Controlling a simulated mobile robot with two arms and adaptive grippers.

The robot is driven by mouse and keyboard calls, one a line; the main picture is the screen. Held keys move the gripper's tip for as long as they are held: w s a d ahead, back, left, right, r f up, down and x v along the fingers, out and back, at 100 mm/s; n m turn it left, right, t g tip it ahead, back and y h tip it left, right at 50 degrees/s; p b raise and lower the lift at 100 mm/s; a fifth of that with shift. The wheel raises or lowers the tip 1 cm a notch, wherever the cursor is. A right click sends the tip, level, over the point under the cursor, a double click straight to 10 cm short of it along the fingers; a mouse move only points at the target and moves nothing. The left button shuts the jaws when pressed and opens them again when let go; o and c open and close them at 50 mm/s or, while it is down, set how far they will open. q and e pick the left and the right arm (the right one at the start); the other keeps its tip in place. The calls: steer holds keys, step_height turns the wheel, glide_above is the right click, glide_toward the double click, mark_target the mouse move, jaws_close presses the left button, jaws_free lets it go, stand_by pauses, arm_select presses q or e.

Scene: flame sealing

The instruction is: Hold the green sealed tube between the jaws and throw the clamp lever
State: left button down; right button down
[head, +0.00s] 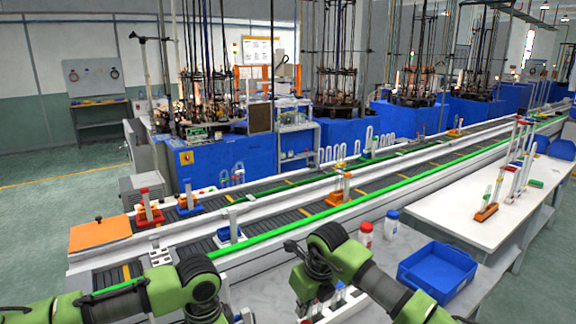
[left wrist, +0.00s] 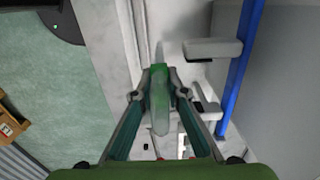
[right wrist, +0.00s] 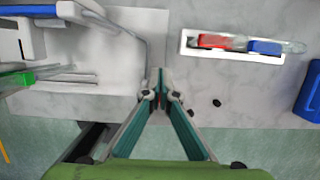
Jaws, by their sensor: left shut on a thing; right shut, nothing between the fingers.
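The green sealed tube (left wrist: 159,100) is gripped in my left gripper (left wrist: 160,88), whose fingers close on it from both sides in the left wrist view. Pale grey blocks (left wrist: 212,48) on a blue upright bar (left wrist: 240,70) stand just right of the tube, apart from it. I cannot tell for sure which part is the clamp lever. My right gripper (right wrist: 158,88) is shut and empty above the bench. In the right wrist view, a blue and white fixture part (right wrist: 35,12) is at the upper left, and a green piece (right wrist: 15,79) is at the left edge.
A white holder (right wrist: 188,45) with red and blue pieces lies ahead right of my right gripper. In the head view, a red-capped bottle (head: 366,236), a blue-capped bottle (head: 391,222) and a blue tray (head: 437,270) stand on the bench. A conveyor (head: 290,214) runs behind.

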steer(key=shift+x, duration=1.7)
arm_select(q)
steer(key=shift+w, duration=0.1)
steer(key=shift+w+a, duration=0.6)
steer(key=shift+w, duration=0.2)
steer(key=shift+w+a, duration=0.1)
steer(key=shift+w+a, duration=0.55)
steer(key=shift+w, duration=0.3)
